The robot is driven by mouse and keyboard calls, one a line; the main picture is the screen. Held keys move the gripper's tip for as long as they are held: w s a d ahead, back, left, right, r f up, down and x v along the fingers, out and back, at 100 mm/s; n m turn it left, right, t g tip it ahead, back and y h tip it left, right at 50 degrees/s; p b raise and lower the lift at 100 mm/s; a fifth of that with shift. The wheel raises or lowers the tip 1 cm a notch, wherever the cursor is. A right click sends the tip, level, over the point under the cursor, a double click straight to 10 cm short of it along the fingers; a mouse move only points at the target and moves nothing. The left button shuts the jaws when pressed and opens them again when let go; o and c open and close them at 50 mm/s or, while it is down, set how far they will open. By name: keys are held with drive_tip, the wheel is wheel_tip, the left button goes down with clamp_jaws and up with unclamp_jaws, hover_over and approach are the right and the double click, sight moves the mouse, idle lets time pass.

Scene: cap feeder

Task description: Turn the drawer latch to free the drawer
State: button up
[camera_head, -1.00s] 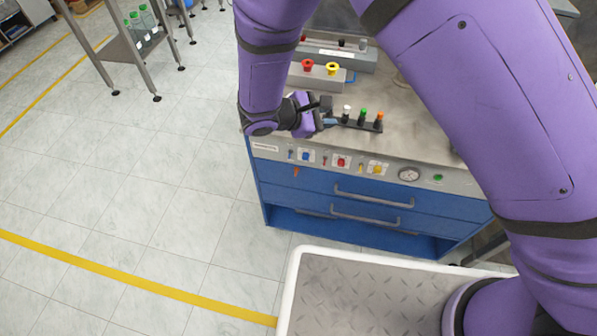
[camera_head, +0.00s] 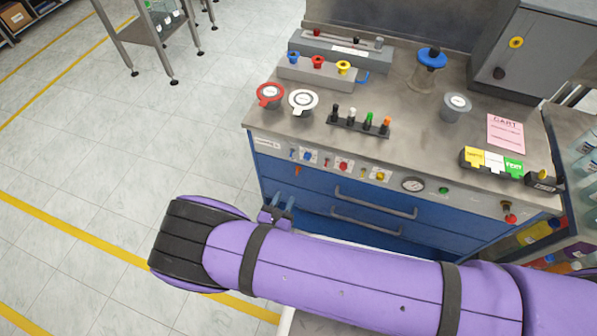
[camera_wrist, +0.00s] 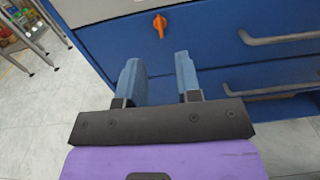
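The orange drawer latch (camera_wrist: 160,25) is on the blue upper drawer front, near its left end, in the wrist view. It points roughly up and down. In the head view the latch (camera_head: 297,171) is a small orange spot below the front panel. The blue drawer (camera_head: 320,187) is flush with the cabinet and has a grey bar handle (camera_head: 375,202). My gripper (camera_wrist: 160,75) is open and empty, its two blue-grey fingers apart. It is in front of and below the latch, not touching it. In the head view my gripper (camera_head: 281,207) is partly hidden by my arm.
A second handle (camera_head: 367,221) sits below on the lower drawer. The front panel above carries small switches and a gauge (camera_head: 413,184). The countertop holds red and white round containers (camera_head: 303,100) and a rack of pegs (camera_head: 358,124). Open floor lies left of the cabinet.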

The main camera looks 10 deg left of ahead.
sight(299, 166)
drive_tip(key=w, duration=1)
drive_tip(key=shift+w+d+f+y, duration=0.25)
drive_tip(key=shift+d+f+y, duration=0.05)
drive_tip(key=shift+d, duration=0.15)
drive_tip(key=shift+c, duration=0.2)
clamp_jaws()
